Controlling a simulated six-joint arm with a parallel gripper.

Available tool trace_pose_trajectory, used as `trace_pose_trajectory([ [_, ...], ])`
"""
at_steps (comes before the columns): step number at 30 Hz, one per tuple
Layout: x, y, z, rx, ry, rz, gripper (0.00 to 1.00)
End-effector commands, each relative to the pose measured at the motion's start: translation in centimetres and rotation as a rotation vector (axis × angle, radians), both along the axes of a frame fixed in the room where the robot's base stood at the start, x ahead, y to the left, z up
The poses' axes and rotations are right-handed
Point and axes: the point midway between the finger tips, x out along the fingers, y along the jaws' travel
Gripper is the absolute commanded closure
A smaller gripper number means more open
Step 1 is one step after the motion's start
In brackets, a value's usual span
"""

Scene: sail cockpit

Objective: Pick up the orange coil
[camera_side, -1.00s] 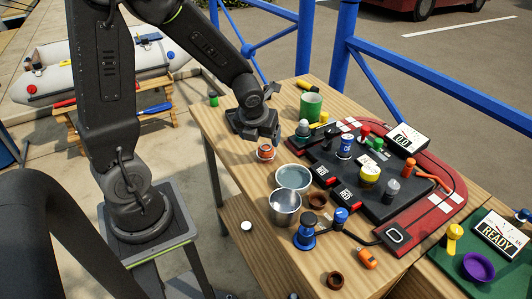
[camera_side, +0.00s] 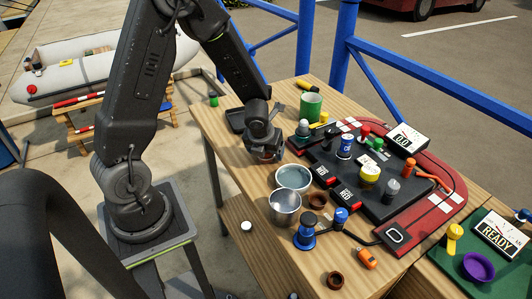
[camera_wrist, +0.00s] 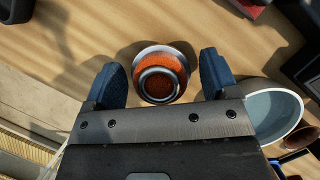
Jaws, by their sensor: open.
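The orange coil (camera_wrist: 161,78) shows in the wrist view as a round orange piece with a dark ring at its centre and a pale rim around it. It sits on the wooden table. My gripper (camera_wrist: 163,82) is open, with one blue finger on each side of the coil and a gap to both. In the side view my gripper (camera_side: 265,155) is low over the table's left part and hides most of the coil.
A grey-blue bowl (camera_side: 293,178) stands close to the right of my gripper, with a metal cup (camera_side: 285,207) in front of it. A green cup (camera_side: 310,105) stands behind. The black board (camera_side: 372,170) with several parts lies to the right.

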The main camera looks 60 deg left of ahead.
Motion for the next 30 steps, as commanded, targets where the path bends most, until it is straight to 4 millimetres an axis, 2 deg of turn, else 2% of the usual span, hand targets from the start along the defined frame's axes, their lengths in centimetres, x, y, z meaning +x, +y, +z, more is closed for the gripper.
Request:
trace_pose_trajectory([
  [3,0.0,0.0,0.0,0.000,0.000,0.000,0.22],
  [17,0.0,0.0,0.1,0.000,0.000,0.000,0.66],
  [25,0.0,0.0,0.2,0.001,-0.002,0.001,0.67],
  [30,0.1,0.1,1.5,0.003,-0.006,0.004,0.67],
])
